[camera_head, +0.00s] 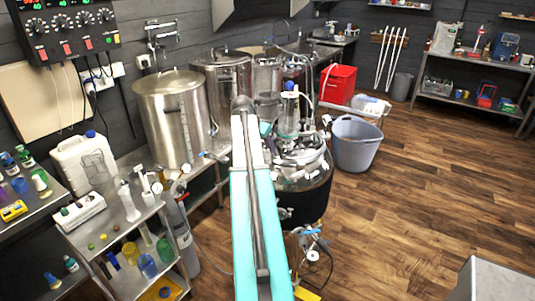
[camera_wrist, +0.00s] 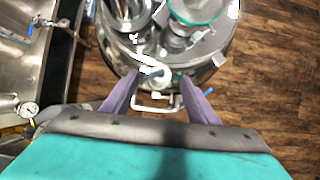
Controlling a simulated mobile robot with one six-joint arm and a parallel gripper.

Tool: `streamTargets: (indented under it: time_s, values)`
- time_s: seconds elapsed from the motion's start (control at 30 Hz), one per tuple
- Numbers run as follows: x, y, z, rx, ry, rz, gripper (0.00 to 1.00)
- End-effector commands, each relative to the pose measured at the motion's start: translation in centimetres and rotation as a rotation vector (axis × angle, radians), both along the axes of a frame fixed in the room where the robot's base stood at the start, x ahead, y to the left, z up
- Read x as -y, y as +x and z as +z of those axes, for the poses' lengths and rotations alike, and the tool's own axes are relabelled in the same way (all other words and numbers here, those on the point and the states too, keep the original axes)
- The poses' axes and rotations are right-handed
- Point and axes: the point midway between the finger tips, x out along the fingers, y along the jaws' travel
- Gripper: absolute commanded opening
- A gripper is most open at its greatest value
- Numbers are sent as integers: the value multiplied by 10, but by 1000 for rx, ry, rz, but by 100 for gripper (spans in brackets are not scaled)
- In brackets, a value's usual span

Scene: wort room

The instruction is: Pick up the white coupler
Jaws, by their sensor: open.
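My gripper (camera_wrist: 158,82) is open in the wrist view, its two purple fingers apart and pointing at the round metal lid of a vessel (camera_wrist: 215,62). Small white fittings (camera_wrist: 151,72) lie on the lid's near edge, between and just beyond the fingertips; one of them may be the white coupler, but I cannot tell its shape clearly. Nothing is visibly held. In the head view the same dark vessel (camera_head: 300,205) stands right of my teal arm, which hides part of it and my gripper.
A grey bucket (camera_head: 357,145) and a red bin (camera_head: 338,84) stand right of the vessel. Tall steel pots (camera_head: 170,115) stand to the left. A steel shelf (camera_head: 110,235) with bottles and jars is at lower left. The wooden floor at right is mostly clear.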

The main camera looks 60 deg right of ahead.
Motion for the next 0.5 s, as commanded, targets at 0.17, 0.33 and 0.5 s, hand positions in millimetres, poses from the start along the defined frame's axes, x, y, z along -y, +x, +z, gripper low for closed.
streamTargets:
  time_s: [0.17,0.33,0.5]
  values:
    - [6,-1,-9,-2,2,-1,53]
    - [14,-1,-24,-2,2,-1,53]
    - [21,-1,-37,0,1,-1,53]
